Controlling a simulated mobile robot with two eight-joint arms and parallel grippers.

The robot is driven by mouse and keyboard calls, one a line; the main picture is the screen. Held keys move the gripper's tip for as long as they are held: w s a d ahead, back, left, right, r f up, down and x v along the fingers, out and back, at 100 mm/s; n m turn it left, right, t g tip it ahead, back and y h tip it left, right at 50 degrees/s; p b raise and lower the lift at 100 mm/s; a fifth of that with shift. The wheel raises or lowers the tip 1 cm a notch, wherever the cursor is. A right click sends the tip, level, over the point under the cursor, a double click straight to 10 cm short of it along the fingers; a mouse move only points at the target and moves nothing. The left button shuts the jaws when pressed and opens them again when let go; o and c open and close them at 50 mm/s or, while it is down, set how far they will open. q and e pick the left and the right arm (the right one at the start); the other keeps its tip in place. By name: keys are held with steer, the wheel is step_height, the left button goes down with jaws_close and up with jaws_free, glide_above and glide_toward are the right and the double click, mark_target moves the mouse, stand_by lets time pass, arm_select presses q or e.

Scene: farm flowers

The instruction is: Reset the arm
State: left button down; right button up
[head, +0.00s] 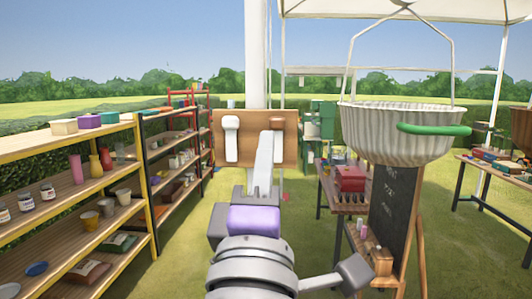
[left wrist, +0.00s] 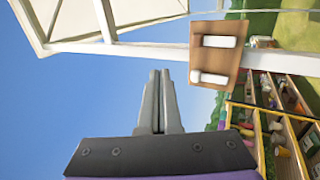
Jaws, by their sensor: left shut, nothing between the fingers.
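My left arm (head: 252,270) rises from the bottom middle of the head view, with a purple band below its hand. My left gripper (head: 266,136) points up and forward, overlapping a wooden board in the picture. In the left wrist view my left gripper (left wrist: 161,72) has its two grey fingers together, with nothing between them and sky behind. The fingers look apart from the board. My right gripper is not in view.
The wooden board (head: 250,121) with two white pegs is on a white post (head: 257,50); the board also shows in the left wrist view (left wrist: 216,60). Stocked shelves (head: 140,190) stand left. A ribbed hanging basket (head: 395,145) and a chalkboard (head: 392,205) are right. Grass lies between.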

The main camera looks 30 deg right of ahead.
arm_select(q)
steer(key=shift+w, duration=0.15)
stand_by(0.4)
steer(key=w+a+f+m+g+y, duration=0.1)
steer(key=w+a+f+m+g, duration=0.2)
steer(key=f, duration=0.7)
steer(key=w+a+f+m+g+y, duration=0.15)
steer(key=w+a+f+m, duration=0.3)
steer(key=f, duration=0.45)
steer(key=w+a+f+m+g+y, duration=0.2)
steer(key=w+a+f, duration=0.15)
steer(key=f, duration=0.65)
steer(key=s+a+f+m+g+y, duration=0.1)
steer(key=s+a+f+g+y, duration=0.2)
steer(key=a+f, duration=0.9)
steer(key=s+a+f+g+y, duration=0.3)
steer(key=s+a+f+y, duration=0.2)
steer(key=a+f, duration=0.8)
steer(key=s+f, duration=0.2)
steer(key=s, duration=0.1)
steer(key=shift+f+m+g+y, duration=0.35)
steer(key=shift+f, duration=0.05)
